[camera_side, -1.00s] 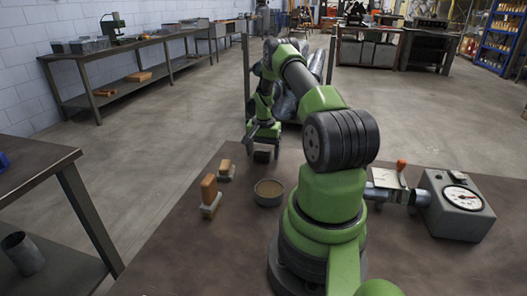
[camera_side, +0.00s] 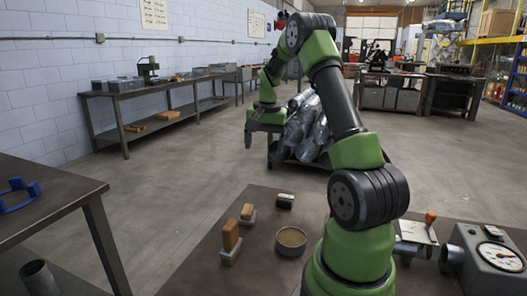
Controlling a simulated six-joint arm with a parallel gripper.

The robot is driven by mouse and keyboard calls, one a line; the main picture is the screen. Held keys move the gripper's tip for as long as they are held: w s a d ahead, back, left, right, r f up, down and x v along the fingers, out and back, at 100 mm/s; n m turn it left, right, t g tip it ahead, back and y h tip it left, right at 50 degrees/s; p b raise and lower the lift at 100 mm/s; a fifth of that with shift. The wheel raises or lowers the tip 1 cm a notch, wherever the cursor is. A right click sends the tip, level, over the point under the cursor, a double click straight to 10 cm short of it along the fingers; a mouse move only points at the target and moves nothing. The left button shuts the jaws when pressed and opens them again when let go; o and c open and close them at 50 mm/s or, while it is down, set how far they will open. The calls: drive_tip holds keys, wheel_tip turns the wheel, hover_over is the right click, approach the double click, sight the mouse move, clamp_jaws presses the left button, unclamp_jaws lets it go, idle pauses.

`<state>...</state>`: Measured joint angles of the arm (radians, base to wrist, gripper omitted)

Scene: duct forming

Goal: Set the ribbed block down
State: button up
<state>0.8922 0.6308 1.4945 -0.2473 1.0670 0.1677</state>
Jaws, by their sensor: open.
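A small dark block (camera_side: 285,201) with a paler top, which looks like the ribbed block, rests on the brown table (camera_side: 200,268) near its far edge. It is too small to make out ribs. My gripper (camera_side: 260,142) is up and beyond the block, clear of it and of the table. Its jaws are open, and I see nothing held between them.
A round tin with brown contents (camera_side: 291,240) stands just in front of the block. A grey gauge box (camera_side: 484,258) is at the right.

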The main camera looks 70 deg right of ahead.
drive_tip(key=a+r+n+t, duration=0.25)
drive_tip(key=a+r, duration=0.35)
drive_tip(key=a, duration=0.4)
drive_tip(key=a+r+n+t, duration=0.1)
drive_tip(key=a+r+n, duration=0.4)
drive_tip(key=a, duration=0.5)
drive_tip(key=s+a+n+t+y, duration=0.2)
drive_tip(key=s+a+n, duration=0.2)
drive_tip(key=s+a, duration=0.5)
drive_tip(key=a, duration=0.2)
drive_tip(key=shift+s+a+r+t+y, duration=0.3)
drive_tip(key=shift+r+t, duration=0.05)
drive_tip(key=shift+r, duration=0.05)
